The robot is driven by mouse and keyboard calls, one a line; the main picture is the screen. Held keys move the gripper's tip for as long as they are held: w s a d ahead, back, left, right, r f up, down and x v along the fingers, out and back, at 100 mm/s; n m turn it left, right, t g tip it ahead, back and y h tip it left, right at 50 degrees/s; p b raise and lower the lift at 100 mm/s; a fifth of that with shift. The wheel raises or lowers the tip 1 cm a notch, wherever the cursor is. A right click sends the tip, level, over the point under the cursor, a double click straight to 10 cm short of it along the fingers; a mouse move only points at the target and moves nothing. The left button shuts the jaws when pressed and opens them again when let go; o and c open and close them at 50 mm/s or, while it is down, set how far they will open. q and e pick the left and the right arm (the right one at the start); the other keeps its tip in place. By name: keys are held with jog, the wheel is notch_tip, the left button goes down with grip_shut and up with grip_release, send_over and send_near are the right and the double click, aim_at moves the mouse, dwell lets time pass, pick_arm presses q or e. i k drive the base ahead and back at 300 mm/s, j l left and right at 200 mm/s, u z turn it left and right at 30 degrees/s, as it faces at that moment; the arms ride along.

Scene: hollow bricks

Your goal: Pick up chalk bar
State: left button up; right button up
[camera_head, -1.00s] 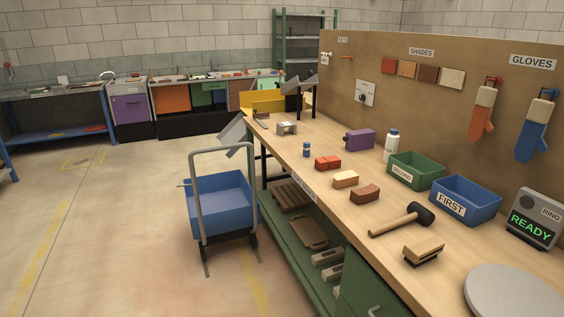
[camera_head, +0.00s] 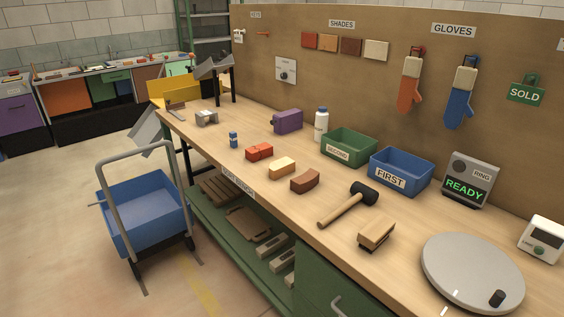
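I cannot tell for sure which thing is the chalk bar. Several small pieces lie on the wooden workbench (camera_head: 330,230): a red brick (camera_head: 259,152), a cream-tan brick (camera_head: 282,167) and a brown curved brick (camera_head: 305,181). A small blue cylinder (camera_head: 233,139) stands to their left. A wooden block with a dark underside (camera_head: 376,233) lies nearer the front edge. Neither of my grippers is in view.
A mallet (camera_head: 347,204), a green box (camera_head: 348,148) marked SECOND, a blue box (camera_head: 400,171) marked FIRST and a round grey disc (camera_head: 471,272) occupy the bench. A blue cart (camera_head: 145,212) stands left of it, with open floor around.

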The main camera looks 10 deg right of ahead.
aim_at(233, 135)
jog(key=i+j+z, duration=0.1)
jog(key=z, duration=0.75)
jog(key=i+j+z, duration=0.3)
jog(key=j, duration=0.2)
jog(key=j+z, duration=0.3)
jog(key=j, duration=0.15)
jog(key=j+z, duration=0.3)
jog(key=j, duration=0.25)
jog(key=i+j, duration=0.05)
